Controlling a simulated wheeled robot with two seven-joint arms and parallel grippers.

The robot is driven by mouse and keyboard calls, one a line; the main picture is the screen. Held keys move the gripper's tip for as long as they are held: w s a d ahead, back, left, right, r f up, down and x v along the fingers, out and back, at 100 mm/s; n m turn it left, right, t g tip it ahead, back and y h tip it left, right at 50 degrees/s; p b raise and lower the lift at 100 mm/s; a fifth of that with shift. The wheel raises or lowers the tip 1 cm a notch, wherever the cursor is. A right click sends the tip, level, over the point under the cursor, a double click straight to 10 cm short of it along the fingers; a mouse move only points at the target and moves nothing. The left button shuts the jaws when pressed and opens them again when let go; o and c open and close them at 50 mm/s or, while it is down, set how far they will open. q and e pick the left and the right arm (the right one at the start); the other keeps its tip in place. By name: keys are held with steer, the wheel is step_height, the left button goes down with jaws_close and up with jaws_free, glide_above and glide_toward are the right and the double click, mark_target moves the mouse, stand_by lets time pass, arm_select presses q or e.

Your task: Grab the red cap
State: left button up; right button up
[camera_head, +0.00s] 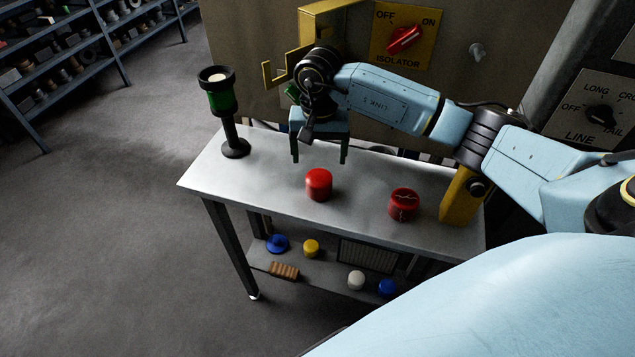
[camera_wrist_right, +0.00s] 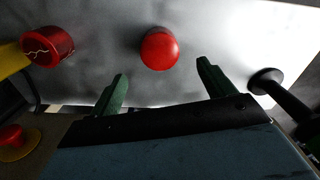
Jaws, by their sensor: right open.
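A plain red cap (camera_head: 319,185) stands on the grey metal table (camera_head: 260,183), near its middle. It also shows in the right wrist view (camera_wrist_right: 159,48), beyond and between my fingertips. A second red cap with pale crack lines (camera_head: 403,204) stands to its right on the table; the right wrist view shows it at the left (camera_wrist_right: 47,46). My right gripper (camera_head: 319,160) hangs above the table, just behind the plain red cap, its fingers pointing down. It is open and empty, and its green fingers (camera_wrist_right: 162,84) are apart from both caps. My left gripper is out of view.
A black stand with a green, white-topped holder (camera_head: 220,92) rises at the table's left end. A yellow block (camera_head: 461,196) stands at the right end. A yellow isolator panel (camera_head: 405,38) is behind. The lower shelf holds several caps and a brown ribbed block (camera_head: 284,271).

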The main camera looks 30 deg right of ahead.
mark_target(319, 176)
step_height(319, 176, down, 3)
steer(key=shift+f, duration=0.1)
steer(key=shift+f+p, duration=0.5)
steer(key=shift+f, duration=2.2)
steer(key=c, duration=1.1)
steer(key=shift+r, duration=0.15)
steer(key=shift+r, duration=0.2)
steer(key=r, duration=0.2)
steer(key=r+b, duration=0.1)
steer(key=r, duration=0.1)
steer(key=a+r, duration=0.1)
steer(key=r, duration=0.1)
steer(key=shift+s+r, duration=0.2)
steer(key=shift+s, duration=0.15)
steer(key=s+a+b, duration=0.1)
steer(key=s+a, duration=0.7)
steer(key=a, duration=0.1)
steer(key=s+a+b, duration=0.1)
steer(key=s+a, duration=0.3)
steer(key=a, duration=0.1)
steer(key=shift+s+a+b, duration=0.1)
steer(key=shift+s+b, duration=0.05)
steer(key=shift+b, duration=0.15)
